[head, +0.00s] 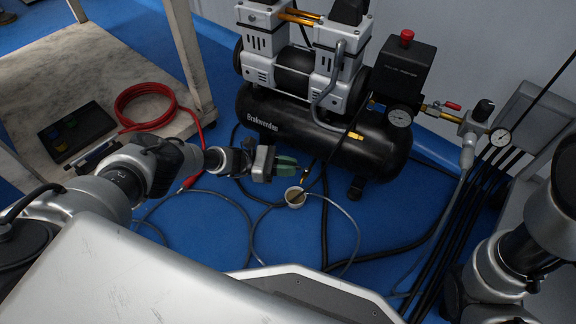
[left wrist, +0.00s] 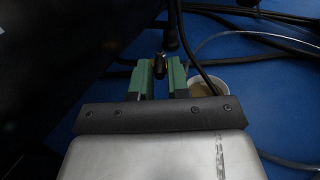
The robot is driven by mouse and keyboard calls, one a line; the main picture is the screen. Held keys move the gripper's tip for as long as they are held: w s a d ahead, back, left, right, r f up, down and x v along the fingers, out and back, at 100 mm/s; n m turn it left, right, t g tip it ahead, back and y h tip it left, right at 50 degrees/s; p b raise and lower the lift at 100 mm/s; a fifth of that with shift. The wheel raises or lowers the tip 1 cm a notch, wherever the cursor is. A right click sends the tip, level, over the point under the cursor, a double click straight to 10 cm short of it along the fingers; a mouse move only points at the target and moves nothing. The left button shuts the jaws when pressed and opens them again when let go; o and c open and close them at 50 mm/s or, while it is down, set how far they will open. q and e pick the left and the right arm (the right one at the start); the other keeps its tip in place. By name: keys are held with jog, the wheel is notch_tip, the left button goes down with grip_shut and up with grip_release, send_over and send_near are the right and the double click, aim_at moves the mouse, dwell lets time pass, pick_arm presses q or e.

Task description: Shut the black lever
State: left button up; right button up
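My left gripper (head: 287,166) has green fingers and reaches in under the front of the black compressor tank (head: 270,122). In the left wrist view its two fingers (left wrist: 160,78) stand apart. A small black part with a brass-yellow piece (left wrist: 160,66) shows between the fingertips, perhaps the black lever. I cannot tell whether the fingers touch it or which way it is turned. In the head view a small brass fitting (head: 304,174) shows just right of the fingers. My right gripper is out of view; only the right arm shows at the lower right.
A white cup (head: 295,198) with brownish contents stands on the blue floor just below the fingers. Hoses and cables loop around it. A red hose coil (head: 146,105) lies on the cart (head: 60,62) at left. A red lever (head: 453,106) and gauges are at right.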

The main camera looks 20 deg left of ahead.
pick_arm(q)
jog(key=o, duration=0.4)
jog(key=shift+c, duration=0.2)
jog(key=v, duration=1)
jog(key=shift+a, duration=0.4)
jog(key=shift+d, duration=0.1)
